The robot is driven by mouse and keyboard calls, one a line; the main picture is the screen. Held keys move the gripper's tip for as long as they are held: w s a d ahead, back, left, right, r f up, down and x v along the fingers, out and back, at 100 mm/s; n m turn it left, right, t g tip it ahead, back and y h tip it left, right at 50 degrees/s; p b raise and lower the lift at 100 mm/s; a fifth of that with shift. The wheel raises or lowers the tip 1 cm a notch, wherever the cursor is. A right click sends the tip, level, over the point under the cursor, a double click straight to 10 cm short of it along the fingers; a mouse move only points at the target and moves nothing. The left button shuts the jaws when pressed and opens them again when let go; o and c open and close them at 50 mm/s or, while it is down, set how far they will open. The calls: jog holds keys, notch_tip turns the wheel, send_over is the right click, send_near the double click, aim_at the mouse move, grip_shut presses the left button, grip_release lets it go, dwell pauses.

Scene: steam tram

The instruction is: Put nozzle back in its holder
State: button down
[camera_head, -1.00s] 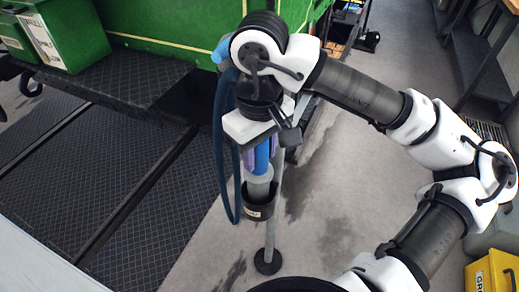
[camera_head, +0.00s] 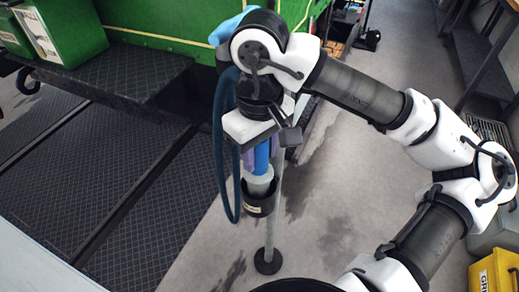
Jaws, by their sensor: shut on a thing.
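My gripper (camera_head: 259,152) points down and is shut on the blue nozzle (camera_head: 262,158). Its purple-grey fingers show on either side of the nozzle's blue body. The nozzle's pale lower end sits at the mouth of a dark cup-shaped holder (camera_head: 258,205) with a small label. I cannot tell how deep it reaches into the cup. The holder is on a thin grey post with a round black base (camera_head: 268,262) on the floor. A dark blue hose (camera_head: 226,150) hangs in a loop to the left of the gripper and holder. My wrist hides the nozzle's top.
The green tram body (camera_head: 160,25) and its dark step (camera_head: 120,75) stand behind and left. Green boxes (camera_head: 65,30) sit at the upper left. A yellow box (camera_head: 495,272) is at the lower right. Grey floor is clear right of the post.

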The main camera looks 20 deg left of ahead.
jog(key=c, duration=0.9)
grip_release()
jog(key=shift+o, duration=0.2)
notch_tip(320, 180, up, 14)
jog(key=shift+p, duration=0.4)
